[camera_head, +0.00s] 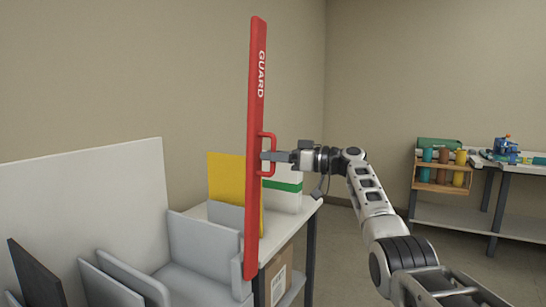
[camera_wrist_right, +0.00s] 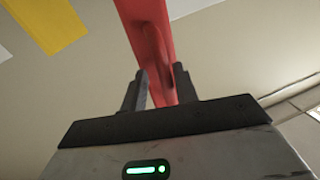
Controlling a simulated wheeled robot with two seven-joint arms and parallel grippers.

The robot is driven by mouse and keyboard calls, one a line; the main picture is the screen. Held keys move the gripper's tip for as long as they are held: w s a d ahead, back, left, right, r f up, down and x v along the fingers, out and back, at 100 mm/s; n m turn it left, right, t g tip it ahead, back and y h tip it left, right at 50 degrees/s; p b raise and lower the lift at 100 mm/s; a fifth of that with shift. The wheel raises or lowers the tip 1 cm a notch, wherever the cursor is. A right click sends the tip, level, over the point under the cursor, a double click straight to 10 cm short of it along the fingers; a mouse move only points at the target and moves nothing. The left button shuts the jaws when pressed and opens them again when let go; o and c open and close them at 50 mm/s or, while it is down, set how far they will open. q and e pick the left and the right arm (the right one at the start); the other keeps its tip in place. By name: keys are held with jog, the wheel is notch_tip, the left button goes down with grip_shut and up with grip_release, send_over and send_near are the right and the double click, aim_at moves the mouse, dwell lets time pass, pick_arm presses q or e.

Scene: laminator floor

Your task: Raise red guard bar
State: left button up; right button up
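The red guard bar (camera_head: 257,110), lettered "GUARD", stands nearly upright in the head view, its lower end beside grey panels. A red loop handle (camera_head: 266,138) sticks out from its right side near the middle. My right gripper (camera_head: 270,156) comes from the right and reaches into the handle. In the right wrist view, its two dark fingers (camera_wrist_right: 160,88) are close together with red between them, and it appears shut on the handle. The bar (camera_wrist_right: 150,30) runs upward behind the fingers. Exact finger contact is partly hidden. My left gripper is not in view.
A white table (camera_head: 303,215) behind the bar holds a yellow panel (camera_head: 226,178) and a white-green box (camera_head: 284,187). A cardboard box (camera_head: 277,278) sits below. Open floor lies between.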

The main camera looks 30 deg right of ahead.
jog(key=shift+s, duration=0.15)
pick_arm(q)
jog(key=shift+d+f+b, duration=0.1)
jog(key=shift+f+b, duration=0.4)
jog(key=shift+b, duration=1.05)
pick_arm(e)
jog(key=v, duration=1.5)
jog(key=shift+s+d, duration=0.25)
jog(key=shift+d, duration=0.05)
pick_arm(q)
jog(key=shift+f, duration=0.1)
